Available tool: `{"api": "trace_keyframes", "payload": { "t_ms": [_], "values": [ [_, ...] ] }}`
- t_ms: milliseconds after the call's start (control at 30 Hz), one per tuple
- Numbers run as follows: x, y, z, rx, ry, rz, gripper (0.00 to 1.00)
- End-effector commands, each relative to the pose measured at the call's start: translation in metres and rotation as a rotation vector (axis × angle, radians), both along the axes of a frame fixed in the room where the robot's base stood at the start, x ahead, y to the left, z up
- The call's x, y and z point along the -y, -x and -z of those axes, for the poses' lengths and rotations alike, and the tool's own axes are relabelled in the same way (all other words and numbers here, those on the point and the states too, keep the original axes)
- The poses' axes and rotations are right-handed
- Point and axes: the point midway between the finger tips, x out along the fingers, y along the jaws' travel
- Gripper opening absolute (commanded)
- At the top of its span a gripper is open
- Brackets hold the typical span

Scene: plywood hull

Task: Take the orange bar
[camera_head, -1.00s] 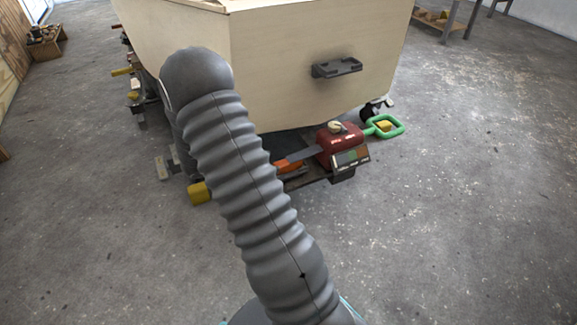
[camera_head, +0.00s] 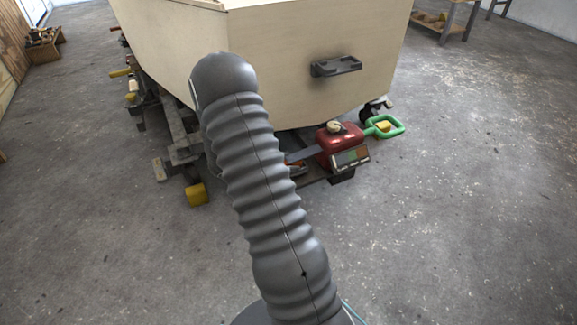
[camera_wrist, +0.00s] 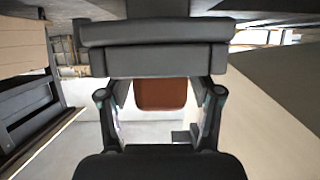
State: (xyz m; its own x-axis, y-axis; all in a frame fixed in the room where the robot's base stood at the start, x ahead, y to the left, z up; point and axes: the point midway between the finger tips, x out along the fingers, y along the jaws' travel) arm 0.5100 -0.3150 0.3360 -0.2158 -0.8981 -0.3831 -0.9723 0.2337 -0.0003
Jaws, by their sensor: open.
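The orange bar (camera_head: 297,169) shows as a small sliver in the head view, low by the hull's near end and left of the red can; my arm hides the rest. In the wrist view an orange-brown piece (camera_wrist: 160,94), seemingly the same bar, shows in the gap of my gripper (camera_wrist: 160,115). Its upper edge is cut off by the dark upper finger. My gripper is open, with pale floor visible around the piece. I cannot tell how deep between the fingers it lies. My arm hides the gripper in the head view.
The plywood hull (camera_head: 290,65) stands just behind. A red can (camera_head: 340,140), a display box (camera_head: 351,158) and a green loop handle (camera_head: 397,126) sit right of the bar. A yellow block (camera_head: 196,195) is at the left. The floor in front and right is clear.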

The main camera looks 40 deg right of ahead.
Motion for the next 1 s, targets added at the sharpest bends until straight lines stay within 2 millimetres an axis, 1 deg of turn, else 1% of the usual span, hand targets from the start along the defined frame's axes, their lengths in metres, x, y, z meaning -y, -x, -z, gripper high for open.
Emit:
{"api": "trace_keyframes", "payload": {
  "t_ms": [33,67,100,167,200,267,300,333,567,667,767,1000],
  "values": [
    [0.000,0.000,0.000,0.000,0.000,0.000,0.65],
    [0.000,0.000,0.000,0.000,0.000,0.000,0.62],
    [0.000,0.000,0.000,0.000,0.000,0.000,0.52],
    [0.000,0.000,0.000,0.000,0.000,0.000,0.37],
    [0.000,0.000,0.000,0.000,0.000,0.000,0.27],
    [0.000,0.000,0.000,0.000,0.000,0.000,0.12],
    [0.000,0.000,0.000,0.000,0.000,0.000,0.02],
    [0.000,0.000,0.000,0.000,0.000,0.000,0.00],
    [0.000,0.000,-0.001,0.000,0.001,0.000,0.00],
    [0.000,0.000,-0.007,0.001,0.001,0.000,0.00],
    [0.000,0.000,-0.020,0.003,0.002,0.000,0.00],
    [0.000,0.000,-0.066,0.004,0.002,0.001,0.00]
  ]
}}
